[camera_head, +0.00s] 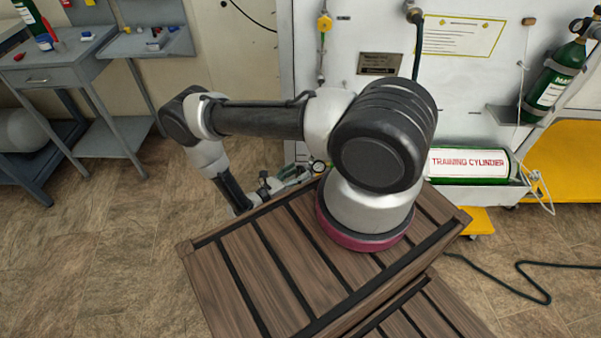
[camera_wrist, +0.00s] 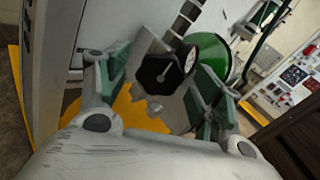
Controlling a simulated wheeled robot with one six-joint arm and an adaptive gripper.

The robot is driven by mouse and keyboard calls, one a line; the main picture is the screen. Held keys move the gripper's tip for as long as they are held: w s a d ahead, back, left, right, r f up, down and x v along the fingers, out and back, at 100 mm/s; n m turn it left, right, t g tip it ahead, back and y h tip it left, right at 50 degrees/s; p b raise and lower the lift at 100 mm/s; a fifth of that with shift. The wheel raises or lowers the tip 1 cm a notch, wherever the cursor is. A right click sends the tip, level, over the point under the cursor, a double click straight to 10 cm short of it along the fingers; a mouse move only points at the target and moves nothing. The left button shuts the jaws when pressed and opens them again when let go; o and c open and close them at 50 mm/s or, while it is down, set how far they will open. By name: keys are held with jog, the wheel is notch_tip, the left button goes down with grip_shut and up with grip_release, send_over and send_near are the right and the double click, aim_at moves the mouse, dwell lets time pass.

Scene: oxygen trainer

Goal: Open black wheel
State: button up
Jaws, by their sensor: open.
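The black wheel (camera_wrist: 158,74) is a lobed knob, seen almost face-on in the wrist view. A round white gauge (camera_wrist: 188,58) sits just right of it. My gripper (camera_wrist: 160,88) is open, with one green-grey finger on each side of the wheel. The wheel appears between the fingers, and I see no clear contact. I cannot tell the remaining depth. In the head view, my gripper (camera_head: 286,181) is low in front of the white panel, left of the training cylinder (camera_head: 470,164). The gauge (camera_head: 318,166) also shows there, but I cannot make out the wheel.
My arm rises from the slatted wooden top (camera_head: 240,270) and hides part of the panel (camera_head: 345,75). A green cylinder (camera_head: 556,80) is racked at right. A grey table (camera_head: 50,70) stands at left. A dark hose (camera_head: 530,275) lies on the floor. Left floor is open.

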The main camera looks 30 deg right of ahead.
jog(key=shift+w+d, duration=0.1)
jog(key=shift+d, duration=0.7)
jog(key=c, duration=1)
jog(key=shift+c, duration=0.2)
